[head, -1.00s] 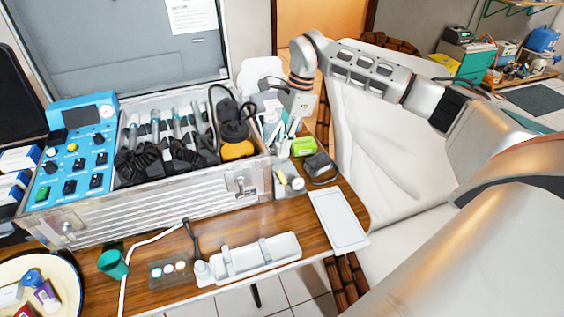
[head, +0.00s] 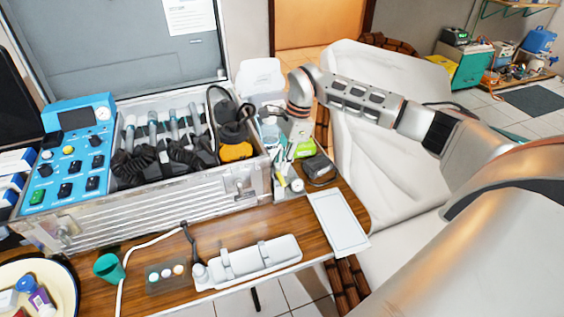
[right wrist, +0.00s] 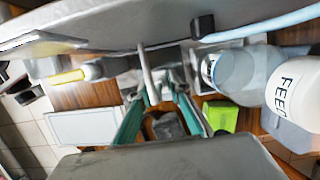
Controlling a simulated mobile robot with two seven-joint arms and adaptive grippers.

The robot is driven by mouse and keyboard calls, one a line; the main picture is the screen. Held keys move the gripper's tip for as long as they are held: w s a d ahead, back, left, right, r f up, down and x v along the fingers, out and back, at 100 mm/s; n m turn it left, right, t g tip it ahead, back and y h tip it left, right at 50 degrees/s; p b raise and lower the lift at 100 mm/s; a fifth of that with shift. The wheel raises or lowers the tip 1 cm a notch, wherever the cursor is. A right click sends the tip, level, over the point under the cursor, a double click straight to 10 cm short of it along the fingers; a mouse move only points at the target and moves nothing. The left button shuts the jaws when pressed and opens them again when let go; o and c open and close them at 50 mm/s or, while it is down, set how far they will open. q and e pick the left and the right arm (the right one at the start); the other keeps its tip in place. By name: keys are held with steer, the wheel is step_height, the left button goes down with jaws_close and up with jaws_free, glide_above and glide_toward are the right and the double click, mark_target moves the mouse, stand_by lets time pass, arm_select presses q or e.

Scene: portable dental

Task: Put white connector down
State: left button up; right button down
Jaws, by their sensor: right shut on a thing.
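My right gripper (head: 287,155) is low over the right end of the table, beside the metal case's right side. In the right wrist view its teal fingers (right wrist: 160,98) converge on a slim white piece, which I take to be the white connector (right wrist: 148,72). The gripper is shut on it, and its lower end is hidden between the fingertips. In the head view the connector is too small to pick out from the clutter. My left gripper is not in view.
A green box (head: 304,149) and a dark box (head: 318,168) stand close to my right gripper. A bottle marked FEED (right wrist: 295,88) is near it. A white flat tray (head: 339,222) lies at the table's right edge. The open case (head: 150,205) fills the table's back.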

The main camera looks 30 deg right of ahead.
steer(key=c, duration=1.9)
jaws_free()
steer(key=p+v, duration=0.1)
steer(key=v, duration=1.1)
steer(key=shift+r, duration=0.15)
steer(key=shift+s+a, duration=0.1)
